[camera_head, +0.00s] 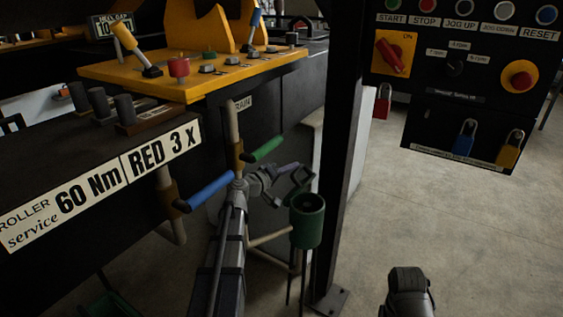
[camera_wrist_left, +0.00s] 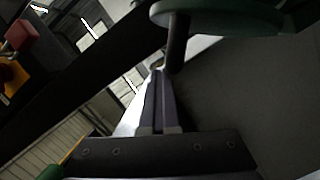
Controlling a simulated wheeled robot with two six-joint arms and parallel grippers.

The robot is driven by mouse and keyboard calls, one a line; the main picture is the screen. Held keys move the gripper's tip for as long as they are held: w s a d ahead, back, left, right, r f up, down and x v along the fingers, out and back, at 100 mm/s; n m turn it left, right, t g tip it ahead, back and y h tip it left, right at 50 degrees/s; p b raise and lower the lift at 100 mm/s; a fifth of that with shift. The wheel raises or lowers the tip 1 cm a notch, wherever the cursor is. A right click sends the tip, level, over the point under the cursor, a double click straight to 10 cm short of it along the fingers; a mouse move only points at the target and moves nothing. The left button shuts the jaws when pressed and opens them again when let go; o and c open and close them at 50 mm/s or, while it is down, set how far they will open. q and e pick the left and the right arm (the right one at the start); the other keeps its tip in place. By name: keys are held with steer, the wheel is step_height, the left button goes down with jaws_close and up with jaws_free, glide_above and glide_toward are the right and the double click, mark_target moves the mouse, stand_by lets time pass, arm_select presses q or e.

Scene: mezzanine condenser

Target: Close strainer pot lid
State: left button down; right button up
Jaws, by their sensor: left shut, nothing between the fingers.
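The green strainer pot (camera_head: 306,226) stands upright right of centre in the head view, held on a pipe beside the dark post. Its lid is not clear in the head view, as my gripper is close by. In the left wrist view a dull green disc with a short stem (camera_wrist_left: 222,18) crosses the top; it may be the lid, but I cannot tell for sure. My left gripper (camera_head: 291,168) is just above and left of the pot. In the wrist view its fingers (camera_wrist_left: 158,95) lie together with nothing between them.
A blue handle (camera_head: 208,190) and a green handle (camera_head: 264,149) stick out close to my left wrist. A control panel (camera_head: 455,70) with padlocks hangs at upper right. Open floor (camera_head: 460,220) lies below it.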

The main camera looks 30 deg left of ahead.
mark_target(306, 182)
arm_select(q)
steer(key=d+f+m, duration=0.1)
steer(key=d, duration=0.1)
steer(key=d+f+m+y, duration=0.1)
steer(key=d+m, duration=0.1)
steer(key=d+f+m+y, duration=0.1)
steer(key=m, duration=0.1)
steer(key=shift+s+d+f+g+b, duration=0.2)
steer(key=shift+s+d+g+b, duration=0.15)
steer(key=shift+s+d+g, duration=0.05)
steer(key=d+f+m+b, duration=0.1)
steer(key=d+f+m+y+b, duration=0.1)
steer(key=m, duration=0.1)
steer(key=shift+w+d+f, duration=0.2)
steer(key=shift+d+f, duration=0.1)
steer(key=shift+f, duration=0.1)
steer(key=shift+d, duration=0.1)
